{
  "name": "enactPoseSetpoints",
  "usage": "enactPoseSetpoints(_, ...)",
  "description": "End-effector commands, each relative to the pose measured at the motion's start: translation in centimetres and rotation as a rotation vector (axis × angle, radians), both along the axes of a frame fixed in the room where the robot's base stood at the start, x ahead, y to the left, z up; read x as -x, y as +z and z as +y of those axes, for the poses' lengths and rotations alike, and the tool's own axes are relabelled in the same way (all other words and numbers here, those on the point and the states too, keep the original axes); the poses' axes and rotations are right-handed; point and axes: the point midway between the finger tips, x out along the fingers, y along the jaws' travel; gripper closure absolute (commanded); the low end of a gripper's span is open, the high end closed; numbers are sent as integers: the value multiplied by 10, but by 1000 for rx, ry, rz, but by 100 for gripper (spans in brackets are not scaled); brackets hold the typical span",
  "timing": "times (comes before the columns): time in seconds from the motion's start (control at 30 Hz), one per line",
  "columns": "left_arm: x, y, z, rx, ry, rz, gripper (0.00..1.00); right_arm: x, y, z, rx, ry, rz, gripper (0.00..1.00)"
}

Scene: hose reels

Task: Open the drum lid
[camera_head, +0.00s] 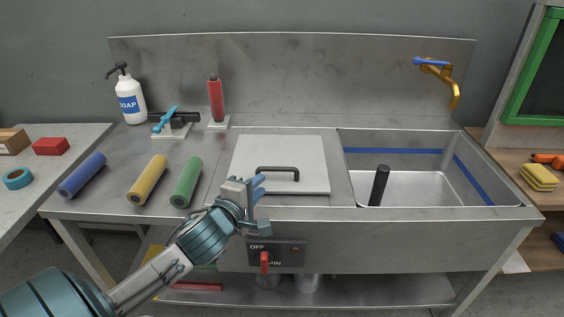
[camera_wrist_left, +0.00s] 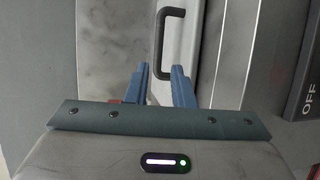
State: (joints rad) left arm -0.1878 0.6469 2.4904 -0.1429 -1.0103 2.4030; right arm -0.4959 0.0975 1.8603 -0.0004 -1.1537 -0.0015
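The drum lid (camera_head: 290,150) is a pale square panel lying closed, flush in the steel counter left of the sink. Its black bar handle (camera_head: 280,169) is near its front edge. My left gripper (camera_head: 256,184) is at the lid's front-left corner, just left of the handle in the head view. In the left wrist view its two blue fingers (camera_wrist_left: 160,72) stand apart with a gap between them, and the black handle (camera_wrist_left: 159,45) is ahead of that gap. Nothing is held. Whether a finger touches the handle cannot be told. My right gripper is not in view.
A red switch (camera_head: 264,262) on an OFF/SPIN panel is below the counter front. The sink (camera_head: 420,185) with a black cylinder (camera_head: 379,185) is right of the lid. Green (camera_head: 187,182), yellow (camera_head: 148,180) and blue (camera_head: 81,175) rolls lie left. A red bottle (camera_head: 216,98) stands behind.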

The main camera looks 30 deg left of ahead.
Motion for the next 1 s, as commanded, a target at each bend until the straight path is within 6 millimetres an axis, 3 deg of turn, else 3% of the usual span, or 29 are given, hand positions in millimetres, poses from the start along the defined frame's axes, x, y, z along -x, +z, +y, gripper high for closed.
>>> enactPoseSetpoints(0.17, -18, -3, 3, 3, 3, -2, 78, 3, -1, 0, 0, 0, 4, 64)
enactPoseSetpoints(0.6, -92, -17, 14, 3, 2, 0, 78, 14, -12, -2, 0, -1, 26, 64)
enactPoseSetpoints(1.0, -104, -20, 16, 0, -1, 0, 78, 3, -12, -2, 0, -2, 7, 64)
